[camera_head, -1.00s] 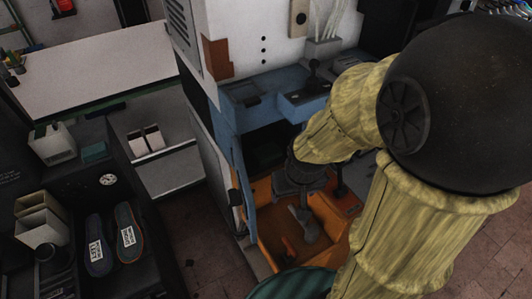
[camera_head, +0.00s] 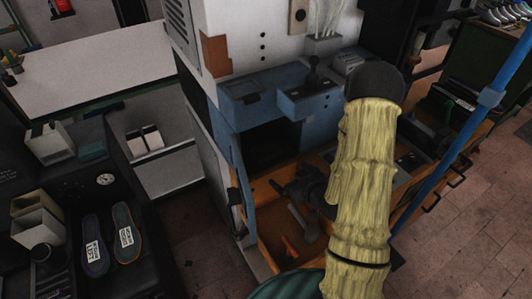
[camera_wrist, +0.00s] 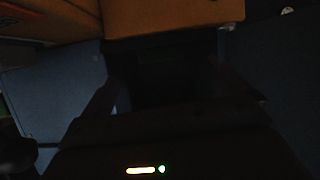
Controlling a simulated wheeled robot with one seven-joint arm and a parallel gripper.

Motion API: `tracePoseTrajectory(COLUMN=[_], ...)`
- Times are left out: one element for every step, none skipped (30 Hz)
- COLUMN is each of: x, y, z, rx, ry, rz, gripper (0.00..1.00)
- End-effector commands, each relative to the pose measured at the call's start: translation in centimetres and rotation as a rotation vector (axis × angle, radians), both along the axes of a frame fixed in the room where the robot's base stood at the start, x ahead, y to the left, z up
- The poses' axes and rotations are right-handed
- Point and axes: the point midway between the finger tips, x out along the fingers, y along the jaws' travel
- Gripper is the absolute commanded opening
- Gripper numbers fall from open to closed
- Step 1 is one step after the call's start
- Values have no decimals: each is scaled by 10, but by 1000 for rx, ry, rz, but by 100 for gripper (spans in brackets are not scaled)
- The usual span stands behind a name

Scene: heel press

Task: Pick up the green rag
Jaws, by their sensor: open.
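I cannot make out a green rag for certain. A small teal-green item (camera_head: 92,150) lies on the dark shelf at the left in the head view; its shape is too small to tell whether it is cloth. My gripper (camera_head: 282,188) is over the orange tray (camera_head: 268,235) in front of the blue machine, partly hidden by my sleeved arm. In the dark wrist view, my gripper (camera_wrist: 165,88) has its fingers apart, with nothing clear between them. No green cloth shows there.
The blue and white machine (camera_head: 240,115) stands just behind my gripper. A blue post (camera_head: 465,130) rises at the right. Two insoles (camera_head: 110,240) lie on the dark bench at lower left. Tiled floor (camera_head: 470,220) is clear at the right.

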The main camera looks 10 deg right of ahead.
Motion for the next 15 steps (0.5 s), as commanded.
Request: tracePoseTrajectory(x=[-3, -4, -5, -6, -8, -9, -10, -10, -11, -11, -11, -11, -11, -11, -11], y=[-2, -3, -4, -4, -6, -6, -7, -8, -8, -8, -9, -9, -9, -9, -9], z=[-6, -6, -6, -6, -6, -4, -4, -3, -2, -2, -1, -1, 0, 0, 0], rx=[37, 57, 81, 98, 114, 131, 142, 149, 157, 160, 163, 163, 163, 162, 162], ry=[-39, -69, -107, -131, -155, -181, -196, -210, -222, -228, -232, -235, -235, -235, -234], rz=[-3, -6, -9, -10, -14, -19, -21, -23, -26, -27, -27, -28, -28, -27, -27], gripper=[100, 100, 100, 100, 100, 100, 100, 100, 100, 100, 100, 100, 100, 100, 100])
